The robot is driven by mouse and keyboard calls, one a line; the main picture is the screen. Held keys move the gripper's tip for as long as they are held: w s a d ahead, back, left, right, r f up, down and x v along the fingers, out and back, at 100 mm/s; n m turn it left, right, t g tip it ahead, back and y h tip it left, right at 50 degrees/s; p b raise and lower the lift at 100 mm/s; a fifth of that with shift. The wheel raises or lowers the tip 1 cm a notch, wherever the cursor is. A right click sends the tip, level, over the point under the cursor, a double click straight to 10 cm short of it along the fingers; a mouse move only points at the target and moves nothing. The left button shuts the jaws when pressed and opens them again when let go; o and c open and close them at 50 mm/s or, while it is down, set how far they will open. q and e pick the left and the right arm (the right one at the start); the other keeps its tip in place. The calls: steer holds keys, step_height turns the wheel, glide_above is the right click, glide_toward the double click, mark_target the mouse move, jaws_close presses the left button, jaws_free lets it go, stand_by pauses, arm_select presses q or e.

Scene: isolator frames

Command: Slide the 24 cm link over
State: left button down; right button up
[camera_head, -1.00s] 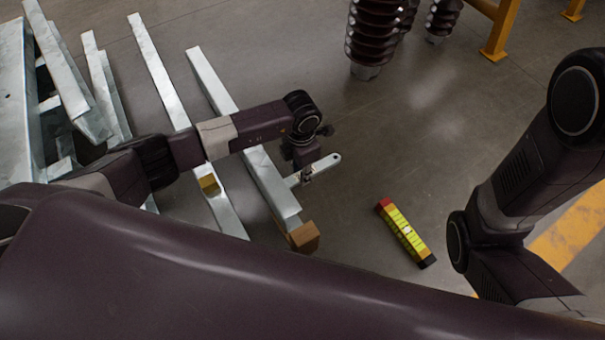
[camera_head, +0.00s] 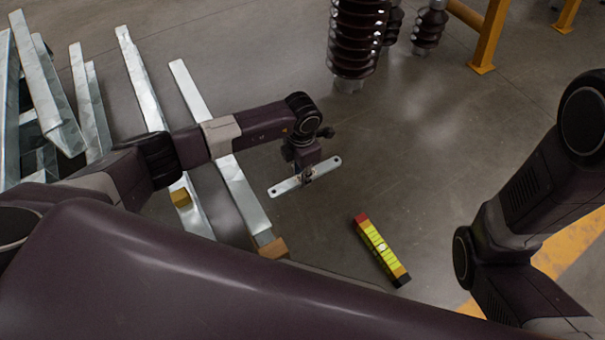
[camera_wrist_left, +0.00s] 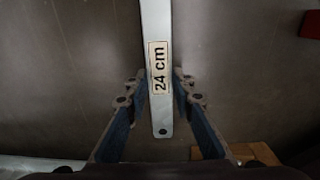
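The 24 cm link (camera_head: 288,186) is a flat silver bar with a hole at each end. My left gripper (camera_head: 308,174) is shut on it near its middle and holds it, seemingly above the floor. In the left wrist view the link (camera_wrist_left: 157,45) runs between the two fingers (camera_wrist_left: 160,88), its "24 cm" label facing the camera and one holed end near the bottom. My right arm shows at the right of the head view, but its gripper is out of sight.
Long galvanised steel beams (camera_head: 205,112) lie at the left under my left arm, with wooden blocks (camera_head: 273,248) at them. A yellow level with red and black ends (camera_head: 381,249) lies on the floor. Ribbed brown insulators (camera_head: 357,38) and a yellow frame (camera_head: 487,45) stand behind. The middle floor is clear.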

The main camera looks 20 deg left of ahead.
arm_select(q)
steer(key=c, duration=1.6)
jaws_free()
step_height(320, 180, up, 12)
